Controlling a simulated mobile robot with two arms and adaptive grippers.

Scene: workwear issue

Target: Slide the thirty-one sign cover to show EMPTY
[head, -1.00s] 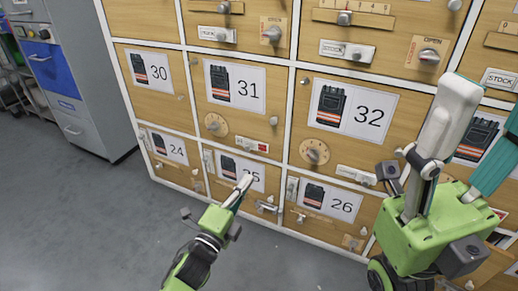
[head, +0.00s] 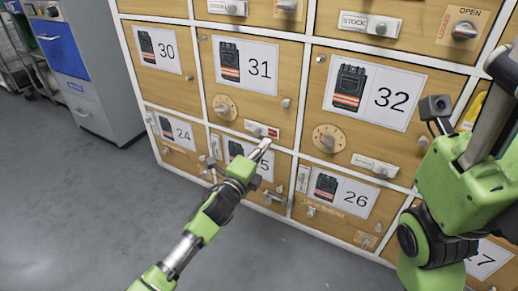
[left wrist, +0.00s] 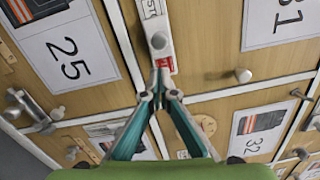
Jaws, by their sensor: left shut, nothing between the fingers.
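The thirty-one sign (head: 262,130) is a narrow white strip at the lower right of locker door 31 (head: 200,75), with a small knob on its cover. Red shows at its right end in the head view. In the left wrist view the sign cover's knob (left wrist: 158,41) is above my fingertips, black letters show at the strip's top and the red patch (left wrist: 171,66) is at its lower end. My left gripper (head: 265,144) is shut and empty, its tips just below the sign's red end; contact cannot be told. My right gripper (head: 490,125) is partly cut off at the right edge, its fingertips unclear.
Door 31's round dial (head: 224,107) and a small knob (head: 286,103) stick out near the sign. Door 25's number card (head: 236,150) is below, partly behind my left gripper. Door 32 (head: 325,115) is to the right. Grey floor is clear at lower left.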

